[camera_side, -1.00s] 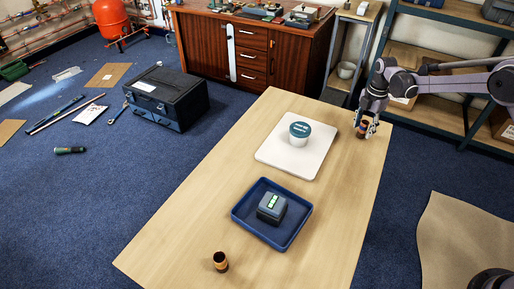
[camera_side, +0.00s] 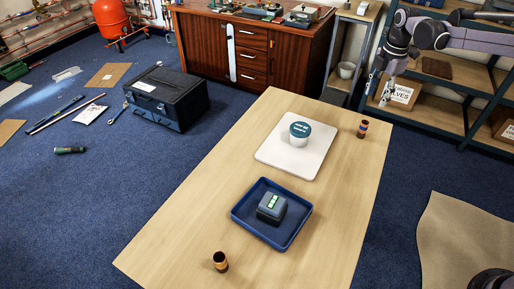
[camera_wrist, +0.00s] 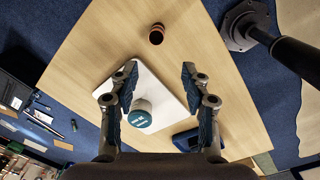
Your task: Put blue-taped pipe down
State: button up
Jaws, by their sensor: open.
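A short copper pipe with a dark blue band (camera_side: 362,129) stands upright on the far right corner of the wooden table. It also shows in the wrist view as a short pipe (camera_wrist: 156,34) near the top, beyond my fingers. My gripper (camera_side: 381,98) is raised above and apart from that pipe, up and to its right in the side view. In the wrist view my gripper (camera_wrist: 158,85) has its two fingers wide apart with nothing between them at the tips. A second short copper pipe (camera_side: 220,261) stands at the table's near end; its tape colour is unclear.
A white board (camera_side: 275,158) holds a tub with a teal lid (camera_side: 300,133). A blue tray (camera_side: 244,218) holds a dark block with a green label (camera_side: 271,207). The wooden table (camera_side: 190,225) is otherwise clear. A shelf unit with a cardboard box (camera_side: 402,94) stands behind the table's far right.

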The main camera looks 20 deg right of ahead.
jog(key=s+a+r+m+t, duration=0.35)
jog(key=s+r+m, duration=0.6)
jog(key=s, duration=0.45)
jog(key=s+a+f+m+t, duration=0.1)
jog(key=s+a+f+m, duration=0.1)
jog(key=s+m, duration=0.2)
jog(key=s+a+f+m+t, duration=0.1)
jog(key=s+m, duration=0.4)
jog(key=s, duration=0.5)
jog(key=shift+s+a+f+t, duration=0.25)
jog(key=shift+a+f+t, duration=0.15)
jog(key=shift+t, duration=0.15)
